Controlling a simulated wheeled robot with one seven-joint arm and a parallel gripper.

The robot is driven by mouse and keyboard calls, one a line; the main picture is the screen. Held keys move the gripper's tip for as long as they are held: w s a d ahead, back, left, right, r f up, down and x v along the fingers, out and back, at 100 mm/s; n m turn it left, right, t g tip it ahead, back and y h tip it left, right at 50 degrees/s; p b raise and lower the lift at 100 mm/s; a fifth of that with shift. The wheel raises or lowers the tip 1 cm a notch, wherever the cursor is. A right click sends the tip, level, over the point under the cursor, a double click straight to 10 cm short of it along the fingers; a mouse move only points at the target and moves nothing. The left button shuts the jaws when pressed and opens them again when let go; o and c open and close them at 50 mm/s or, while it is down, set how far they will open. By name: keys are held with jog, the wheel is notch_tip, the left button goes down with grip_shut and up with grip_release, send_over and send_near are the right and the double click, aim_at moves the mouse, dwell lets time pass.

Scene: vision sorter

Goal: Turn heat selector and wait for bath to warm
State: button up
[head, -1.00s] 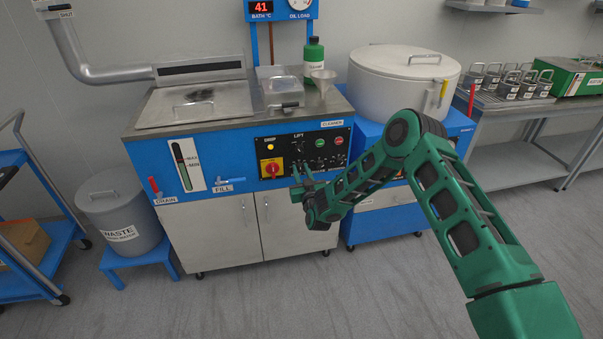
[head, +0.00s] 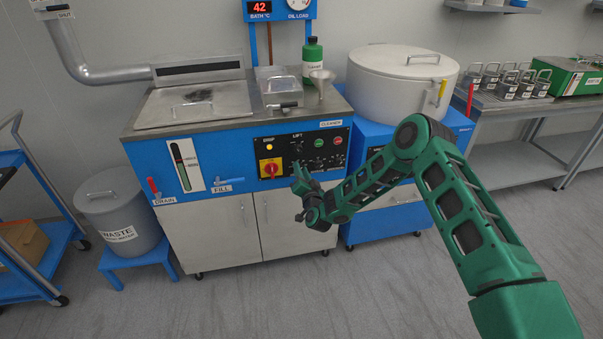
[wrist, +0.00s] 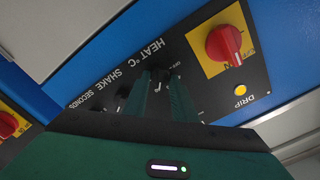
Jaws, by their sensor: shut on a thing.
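The cleaner's control panel (head: 303,153) is black on a blue front. My gripper (head: 299,180) is at the panel's lower edge in the head view and hides part of it. In the wrist view, my gripper (wrist: 160,84) reaches the panel beside the HEAT °C label (wrist: 149,51). It is shut on the heat selector, which the fingers mostly hide. The red bath display (head: 260,7) reads 42. The bath lid (head: 195,104) is closed.
A red switch on a yellow plate (wrist: 224,45) and a lit yellow DRIP lamp (wrist: 239,89) are close to my fingers. The waste bin (head: 117,215) stands left. The floor in front (head: 245,300) is clear.

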jog(key=shift+d+f+m, duration=0.15)
jog(key=shift+f+m, duration=0.15)
jog(key=o, duration=1)
jog(key=shift+r, duration=0.15)
jog(key=shift+s, duration=0.15)
jog(key=v, duration=1)
jog(key=shift+s, duration=0.25)
